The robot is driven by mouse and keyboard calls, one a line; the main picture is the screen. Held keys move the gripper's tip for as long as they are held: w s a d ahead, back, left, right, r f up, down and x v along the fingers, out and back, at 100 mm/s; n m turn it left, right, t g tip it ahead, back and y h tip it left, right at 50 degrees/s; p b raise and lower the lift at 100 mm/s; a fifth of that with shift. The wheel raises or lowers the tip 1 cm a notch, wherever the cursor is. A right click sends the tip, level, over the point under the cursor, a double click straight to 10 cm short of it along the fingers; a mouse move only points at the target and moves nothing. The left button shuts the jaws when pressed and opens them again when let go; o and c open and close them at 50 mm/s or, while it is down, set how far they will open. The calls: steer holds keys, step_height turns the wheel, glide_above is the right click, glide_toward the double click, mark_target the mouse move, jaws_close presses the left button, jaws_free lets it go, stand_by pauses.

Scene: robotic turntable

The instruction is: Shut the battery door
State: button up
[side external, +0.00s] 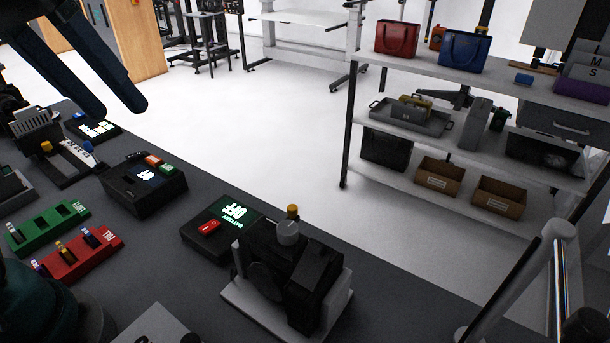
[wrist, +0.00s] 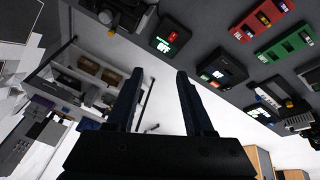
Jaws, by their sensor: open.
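A black box (side external: 205,245) has a lit green panel reading BATTERY and OFF and a red switch on top. It stands at the middle of the dark table in the side view and also shows in the wrist view (wrist: 160,45). I cannot make out a door on it. A second black box (side external: 145,201) with a white lit panel and small red and green parts stands to its left; in the wrist view (wrist: 209,76) it is right of the first. My gripper (side external: 118,108) is open and empty, high at the upper left, apart from both boxes; its fingers also show in the wrist view (wrist: 160,75).
Green (side external: 47,227) and red (side external: 78,258) slotted trays lie at the table's left. A black machine on a pale base (side external: 245,307) stands right of the battery box. A black unit with white lit tiles (side external: 92,128) is at the far left. Shelves (side external: 450,155) stand beyond the table.

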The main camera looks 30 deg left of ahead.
steer(key=shift+s+a+f, duration=0.35)
steer(key=shift+s+f, duration=0.25)
steer(key=shift+f, duration=0.1)
steer(key=shift+s+a+f, duration=0.35)
steer(key=shift+s+f, duration=0.25)
steer(key=shift+f, duration=0.1)
